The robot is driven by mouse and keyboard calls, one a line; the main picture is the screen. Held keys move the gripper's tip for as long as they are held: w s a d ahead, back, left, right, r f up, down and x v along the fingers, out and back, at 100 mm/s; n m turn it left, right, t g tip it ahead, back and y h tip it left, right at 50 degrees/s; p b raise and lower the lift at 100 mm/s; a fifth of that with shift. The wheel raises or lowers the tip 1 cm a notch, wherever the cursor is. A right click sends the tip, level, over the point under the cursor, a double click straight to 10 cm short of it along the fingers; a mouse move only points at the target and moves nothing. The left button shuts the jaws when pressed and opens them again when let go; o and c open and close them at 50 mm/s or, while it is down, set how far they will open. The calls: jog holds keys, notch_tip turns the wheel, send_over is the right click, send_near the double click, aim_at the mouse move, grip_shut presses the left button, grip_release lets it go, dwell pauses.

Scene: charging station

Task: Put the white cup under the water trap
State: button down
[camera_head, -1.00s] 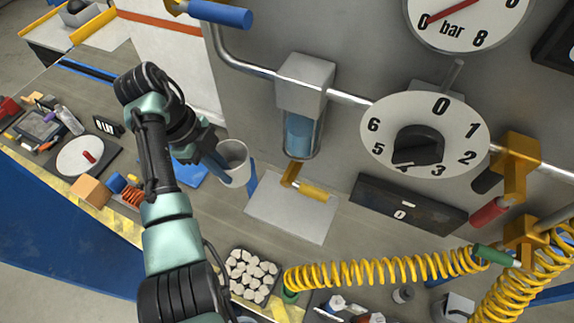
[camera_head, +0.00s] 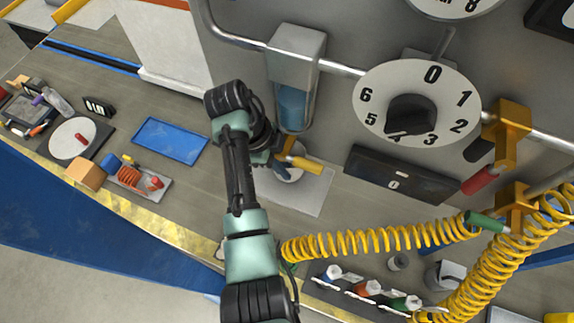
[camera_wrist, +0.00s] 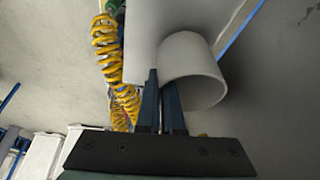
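The white cup (camera_wrist: 192,62) fills the middle of the wrist view. My gripper (camera_wrist: 162,82) has its two dark blue fingers close together at the cup's wall and is shut on it. In the head view my gripper (camera_head: 281,163) is at the pale plate (camera_head: 307,194), beneath the water trap (camera_head: 295,85) with its clear blue bowl. Only a small part of the cup (camera_head: 291,175) shows there, behind my wrist and the yellow valve handle. Whether the cup touches the plate is hidden.
The yellow valve handle (camera_head: 304,164) below the trap is very close to my gripper. A yellow coiled hose (camera_head: 375,241) crosses the front right. A black drawer box (camera_head: 400,178) stands right of the plate. The blue mat (camera_head: 171,140) at left is empty.

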jog(key=shift+d+f, duration=0.3)
jog(key=shift+f, duration=0.1)
jog(key=shift+f, duration=0.1)
jog(key=c, duration=1.1)
grip_release()
jog(key=shift+o, duration=0.2)
jog(key=p+v, duration=0.4)
jog(key=v, duration=0.8)
